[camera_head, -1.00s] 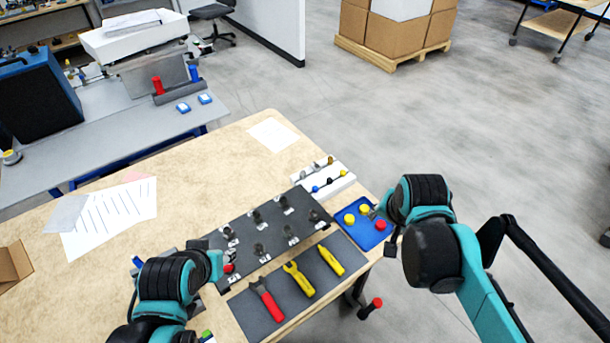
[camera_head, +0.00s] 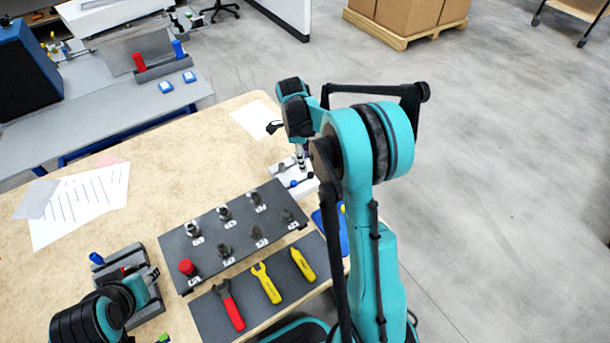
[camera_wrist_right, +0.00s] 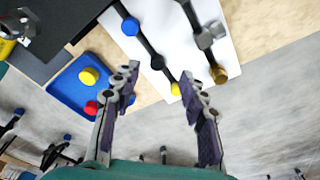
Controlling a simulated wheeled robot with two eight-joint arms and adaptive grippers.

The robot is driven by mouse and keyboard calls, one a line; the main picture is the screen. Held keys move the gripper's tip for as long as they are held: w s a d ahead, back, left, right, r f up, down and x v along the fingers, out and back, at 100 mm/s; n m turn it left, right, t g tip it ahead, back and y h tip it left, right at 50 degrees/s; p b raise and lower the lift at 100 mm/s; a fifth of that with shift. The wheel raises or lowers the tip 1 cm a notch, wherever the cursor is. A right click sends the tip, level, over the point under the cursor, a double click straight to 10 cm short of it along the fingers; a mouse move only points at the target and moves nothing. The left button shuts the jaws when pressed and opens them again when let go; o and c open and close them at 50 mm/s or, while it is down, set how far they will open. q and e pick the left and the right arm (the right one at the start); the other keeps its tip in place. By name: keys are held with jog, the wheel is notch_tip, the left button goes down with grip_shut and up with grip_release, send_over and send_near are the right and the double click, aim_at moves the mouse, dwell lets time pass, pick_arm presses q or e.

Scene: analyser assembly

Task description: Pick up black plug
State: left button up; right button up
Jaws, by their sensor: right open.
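The black plug (camera_wrist_right: 157,62) is on the white holder (camera_wrist_right: 205,45), between a blue plug (camera_wrist_right: 130,27) and a yellow plug (camera_wrist_right: 175,89) in the right wrist view. My right gripper (camera_wrist_right: 159,77) is open and empty. Its fingertips stand to either side of the black plug's near end in that view; I cannot tell the height left above it. In the head view my right gripper (camera_head: 301,158) points down over the white holder (camera_head: 287,171) and hides part of it. My left arm is at the lower left, its fingers not clear.
A dark board (camera_head: 205,240) with several numbered fittings lies left of the holder. A tool mat (camera_head: 207,310) with a red tool and two yellow tools is in front. A blue tray (camera_wrist_right: 60,88) with yellow and red caps sits beside the holder. The table edge is close.

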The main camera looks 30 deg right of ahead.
aim_at(311, 173)
jog(key=f+b, duration=0.1)
jog(key=f, duration=0.2)
jog(key=s+d+f+b, duration=0.1)
jog(key=f, duration=0.1)
jog(key=shift+s+f+b, duration=0.1)
jog(key=shift+f+b, duration=0.2)
jog(key=shift+b, duration=0.05)
jog(key=shift+r, duration=0.1)
jog(key=shift+c, duration=0.2)
jog(key=c, duration=0.9)
